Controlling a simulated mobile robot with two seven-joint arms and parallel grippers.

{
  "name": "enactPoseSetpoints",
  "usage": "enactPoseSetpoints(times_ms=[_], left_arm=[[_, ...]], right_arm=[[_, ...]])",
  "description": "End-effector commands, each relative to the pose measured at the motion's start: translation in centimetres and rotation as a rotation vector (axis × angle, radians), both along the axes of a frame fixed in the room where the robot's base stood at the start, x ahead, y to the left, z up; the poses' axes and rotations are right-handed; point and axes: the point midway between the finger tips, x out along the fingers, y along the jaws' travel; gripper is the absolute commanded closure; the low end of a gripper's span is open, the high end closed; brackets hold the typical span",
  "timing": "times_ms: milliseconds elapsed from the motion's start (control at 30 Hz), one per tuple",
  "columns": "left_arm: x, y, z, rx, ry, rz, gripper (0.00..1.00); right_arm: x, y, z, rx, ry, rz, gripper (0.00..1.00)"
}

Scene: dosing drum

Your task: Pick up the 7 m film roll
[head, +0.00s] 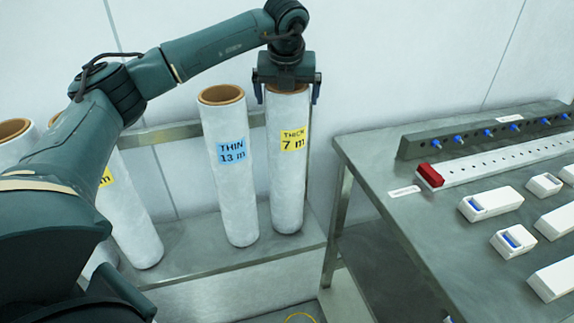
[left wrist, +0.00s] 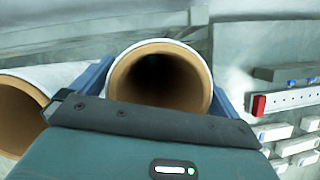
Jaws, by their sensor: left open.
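The 7 m film roll (head: 287,180) stands upright on a low metal shelf, white with a yellow label reading THICK 7 m. My left gripper (head: 287,92) is at its top end, open, with one blue finger on each side of the roll. In the left wrist view the roll's brown core opening (left wrist: 158,80) lies between the two fingers (left wrist: 160,95). I cannot tell whether the fingers touch the roll. My right gripper is not in view.
A THIN 13 m roll (head: 231,180) stands close on the left. More rolls (head: 130,215) stand farther left, partly behind my arm. A metal table (head: 385,185) on the right holds a red block (head: 430,175), a perforated rail and several white boxes. A wall is behind.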

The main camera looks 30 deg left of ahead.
Motion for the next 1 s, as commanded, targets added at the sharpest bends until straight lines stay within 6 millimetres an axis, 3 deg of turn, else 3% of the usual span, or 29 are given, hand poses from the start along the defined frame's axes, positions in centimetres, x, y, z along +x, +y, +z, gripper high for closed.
enactPoseSetpoints(times_ms=[133,1000], left_arm=[[-0.01,0.01,0.01,0.000,0.000,0.000,0.03],[-0.02,-0.01,0.09,0.000,0.000,0.000,0.74]], right_arm=[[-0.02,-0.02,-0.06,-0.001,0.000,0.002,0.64],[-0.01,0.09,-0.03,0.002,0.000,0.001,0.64]])
